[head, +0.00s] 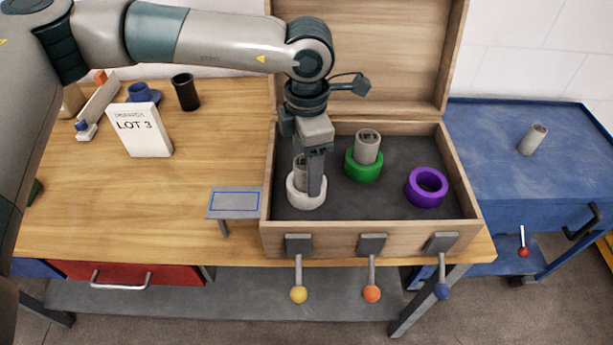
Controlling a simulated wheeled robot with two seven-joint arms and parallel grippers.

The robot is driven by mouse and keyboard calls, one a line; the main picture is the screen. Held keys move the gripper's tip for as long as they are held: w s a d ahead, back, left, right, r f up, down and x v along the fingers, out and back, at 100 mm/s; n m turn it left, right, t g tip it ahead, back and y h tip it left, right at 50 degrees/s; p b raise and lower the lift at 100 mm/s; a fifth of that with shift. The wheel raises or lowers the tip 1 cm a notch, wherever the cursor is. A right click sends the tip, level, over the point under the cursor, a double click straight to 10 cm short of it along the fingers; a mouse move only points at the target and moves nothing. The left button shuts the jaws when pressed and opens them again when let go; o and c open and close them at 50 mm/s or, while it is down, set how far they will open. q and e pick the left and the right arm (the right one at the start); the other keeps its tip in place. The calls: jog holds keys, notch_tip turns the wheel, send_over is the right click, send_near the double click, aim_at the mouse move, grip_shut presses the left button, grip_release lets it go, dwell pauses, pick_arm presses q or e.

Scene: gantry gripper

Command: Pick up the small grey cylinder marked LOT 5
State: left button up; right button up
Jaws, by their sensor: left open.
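A small grey cylinder (299,172) stands upright in a white ring (303,201) at the left of the open wooden box; my gripper partly covers it and only "LO" of its label shows. A second grey cylinder (367,148) stands in a green ring (363,171); its label starts with LOT, but its number is too small to be sure of. A third grey cylinder (533,139) stands on the blue cart; no label is readable. My left gripper (315,187) is open and points down at the white ring, its visible finger overlapping the cylinder there. My right gripper is out of view.
The wooden box (370,238) has its lid up behind and levers with yellow, orange and blue knobs in front. An empty purple ring (426,188) lies inside. A card reading LOT 3 (139,131), a blue cup (142,93) and a black cup (186,93) stand left.

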pick_arm(q)
jog(key=shift+c, duration=0.4)
jog(key=c, duration=1.4)
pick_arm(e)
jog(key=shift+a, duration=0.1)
